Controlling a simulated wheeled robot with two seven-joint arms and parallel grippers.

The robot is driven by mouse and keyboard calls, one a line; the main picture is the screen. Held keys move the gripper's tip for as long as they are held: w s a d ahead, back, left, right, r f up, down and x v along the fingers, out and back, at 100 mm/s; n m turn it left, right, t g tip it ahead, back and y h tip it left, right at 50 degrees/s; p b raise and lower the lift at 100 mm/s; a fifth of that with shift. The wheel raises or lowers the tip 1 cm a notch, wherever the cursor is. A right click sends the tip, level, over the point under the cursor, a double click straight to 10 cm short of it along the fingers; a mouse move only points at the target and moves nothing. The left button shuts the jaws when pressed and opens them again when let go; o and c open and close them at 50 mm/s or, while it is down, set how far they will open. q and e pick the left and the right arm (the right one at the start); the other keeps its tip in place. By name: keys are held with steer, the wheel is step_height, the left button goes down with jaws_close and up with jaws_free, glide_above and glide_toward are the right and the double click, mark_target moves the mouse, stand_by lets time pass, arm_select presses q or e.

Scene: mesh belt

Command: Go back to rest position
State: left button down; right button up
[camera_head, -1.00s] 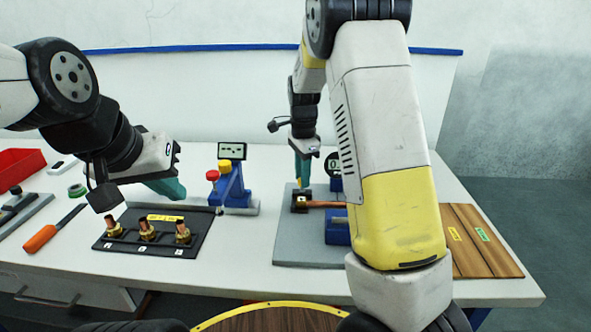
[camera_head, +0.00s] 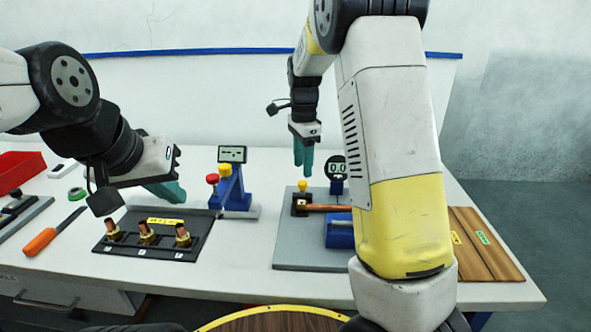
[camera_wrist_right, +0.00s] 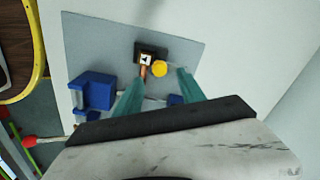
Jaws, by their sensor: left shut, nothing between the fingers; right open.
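My left gripper (camera_head: 176,190) is at the left, above and behind the black tray with copper pieces; its teal fingers are together and hold nothing. My right gripper (camera_head: 303,172) hangs above the back of the grey plate (camera_head: 300,257), fingers pointing down, apart and empty. In the right wrist view my right gripper (camera_wrist_right: 160,84) has its teal fingers spread over the same plate (camera_wrist_right: 90,40). A copper rod (camera_head: 328,207) lies on the plate with its end at a small dark block (camera_head: 300,203), clear of the fingers.
The black tray (camera_head: 180,252) holds brass and copper fittings. A blue stand (camera_head: 233,190) with red and yellow knobs is between the arms. A small round display (camera_head: 336,167) stands behind the plate. A wooden board (camera_head: 490,262) is at the right. An orange-handled tool (camera_head: 40,241) lies left.

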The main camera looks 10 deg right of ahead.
steer(key=shift+r, duration=1.3)
